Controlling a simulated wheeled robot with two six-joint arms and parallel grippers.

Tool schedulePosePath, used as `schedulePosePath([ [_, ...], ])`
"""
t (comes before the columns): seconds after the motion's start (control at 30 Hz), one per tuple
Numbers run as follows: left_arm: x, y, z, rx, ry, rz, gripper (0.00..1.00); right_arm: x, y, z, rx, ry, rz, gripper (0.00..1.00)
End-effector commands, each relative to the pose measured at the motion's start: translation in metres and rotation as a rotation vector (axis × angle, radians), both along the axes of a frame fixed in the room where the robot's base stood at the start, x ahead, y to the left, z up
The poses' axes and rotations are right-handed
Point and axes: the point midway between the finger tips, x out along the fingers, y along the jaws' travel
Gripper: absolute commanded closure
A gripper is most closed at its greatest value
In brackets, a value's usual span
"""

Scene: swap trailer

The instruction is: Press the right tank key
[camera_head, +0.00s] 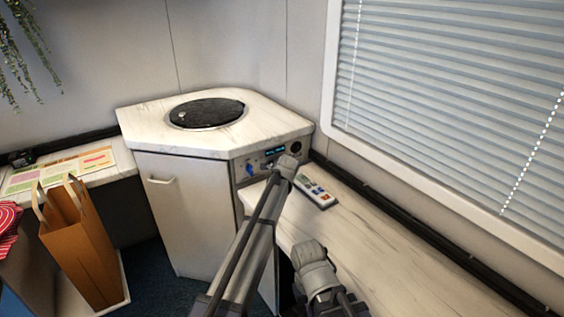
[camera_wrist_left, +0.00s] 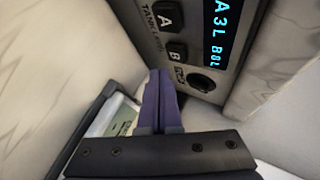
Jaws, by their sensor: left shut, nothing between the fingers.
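The control panel (camera_head: 262,164) is on the front of the corner cabinet, with a small blue-lit display (camera_head: 275,151). In the left wrist view the panel (camera_wrist_left: 228,68) appears tilted, with a TANK LEVEL label, a black A key (camera_wrist_left: 168,15) and a black B key (camera_wrist_left: 178,50). The lit display (camera_wrist_left: 218,35) reads A3L and B8L. My left gripper (camera_wrist_left: 160,74) is shut and empty, its purple fingers pointing at the panel just below the B key; contact cannot be told. In the head view my left wrist partly covers the panel.
A dark round lid (camera_head: 207,112) is set in the cabinet top. A brown paper bag (camera_head: 80,245) stands at the left. A round socket (camera_wrist_left: 201,80) is below the B key.

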Motion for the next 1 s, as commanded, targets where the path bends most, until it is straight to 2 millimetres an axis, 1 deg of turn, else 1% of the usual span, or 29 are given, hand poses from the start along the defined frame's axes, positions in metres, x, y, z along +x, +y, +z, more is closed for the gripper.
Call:
schedulePosePath([
  [0.1,-0.011,-0.007,0.000,0.002,0.000,-0.002,1.00,0.000,0.000,0.000,0.000,0.000,0.000,1.00],
  [0.4,-0.033,-0.023,0.000,0.002,0.000,-0.001,1.00,0.000,0.000,0.000,0.000,0.000,0.000,1.00],
  [0.53,-0.035,-0.025,0.000,0.001,0.000,-0.001,1.00,0.000,0.000,0.000,0.000,0.000,0.000,1.00],
  [1.0,-0.034,-0.025,0.000,0.001,0.000,-0.001,1.00,0.000,0.000,0.000,0.000,0.000,0.000,1.00],
])
